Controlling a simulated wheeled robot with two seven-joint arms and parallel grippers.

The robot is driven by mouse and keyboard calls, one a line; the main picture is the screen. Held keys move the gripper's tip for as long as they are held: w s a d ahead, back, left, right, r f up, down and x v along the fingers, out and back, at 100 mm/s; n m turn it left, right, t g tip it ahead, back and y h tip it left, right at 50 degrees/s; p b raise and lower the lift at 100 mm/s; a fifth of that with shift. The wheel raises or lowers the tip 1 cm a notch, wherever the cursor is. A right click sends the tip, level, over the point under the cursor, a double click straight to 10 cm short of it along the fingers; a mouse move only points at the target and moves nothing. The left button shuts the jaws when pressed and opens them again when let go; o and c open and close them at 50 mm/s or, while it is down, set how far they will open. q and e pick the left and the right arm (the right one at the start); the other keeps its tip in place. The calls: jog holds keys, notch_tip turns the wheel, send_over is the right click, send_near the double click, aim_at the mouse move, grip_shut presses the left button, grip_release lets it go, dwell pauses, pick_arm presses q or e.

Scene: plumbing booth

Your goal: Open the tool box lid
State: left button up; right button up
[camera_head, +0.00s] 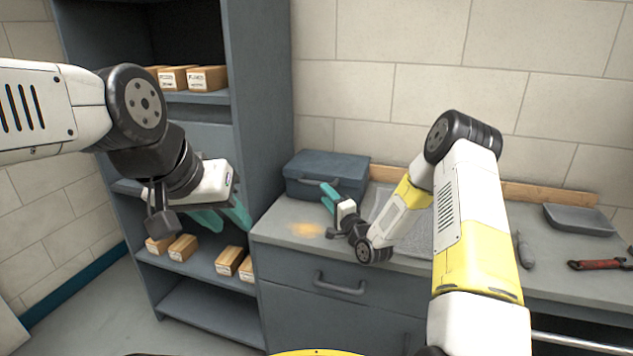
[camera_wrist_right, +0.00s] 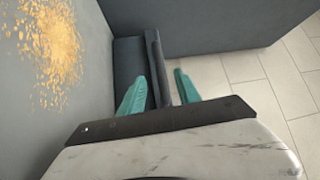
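The tool box (camera_head: 335,168) is a blue-grey case with a handle on its front. It stands at the left end of the counter, and its lid looks shut. My right gripper (camera_head: 330,193) is at the front of the box, near the handle. In the right wrist view its teal fingers (camera_wrist_right: 162,88) are apart, with a dark bar (camera_wrist_right: 156,60) between them. My left gripper (camera_head: 222,215) hangs in front of the shelves, away from the box, fingers apart and empty.
The grey counter (camera_head: 275,222) has an orange patch (camera_head: 307,230) in front of the box. A tall shelf unit (camera_head: 262,100) with small boxes stands close on the left.

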aim_at(318, 186)
jog(key=x, duration=0.7)
jog(key=shift+w+a, duration=0.1)
jog(key=shift+a, duration=0.05)
grip_shut()
dwell(1.2)
